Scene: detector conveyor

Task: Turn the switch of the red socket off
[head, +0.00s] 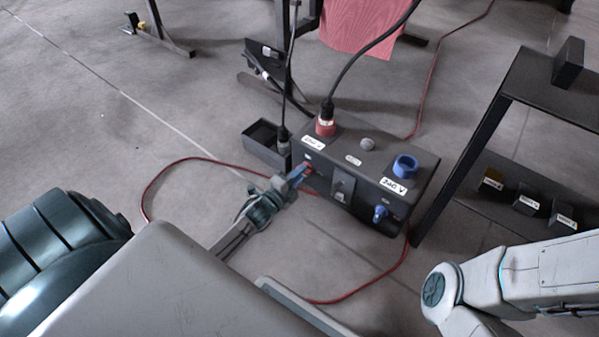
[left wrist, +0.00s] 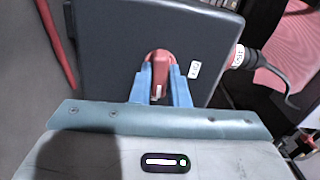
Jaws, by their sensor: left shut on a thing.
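The dark power box (head: 345,165) stands on the floor near the middle of the head view. The red socket (head: 325,123) is on its top, with a black cable's plug in it. The red switch (head: 308,169) is on the box's side face below that socket. My left gripper (head: 298,175) is shut on this switch. In the left wrist view the blue fingers (left wrist: 160,88) lie on both sides of the red switch (left wrist: 158,62), whose handle has a pale mark at its lower end. The fingers hide part of the switch. My right gripper is out of view.
A blue socket (head: 405,166) and blue switch (head: 380,213) are on the box's right part. A dark open bin (head: 262,143) stands left of it. A red cable (head: 150,190) loops over the floor. A dark shelf (head: 500,185) stands on the right.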

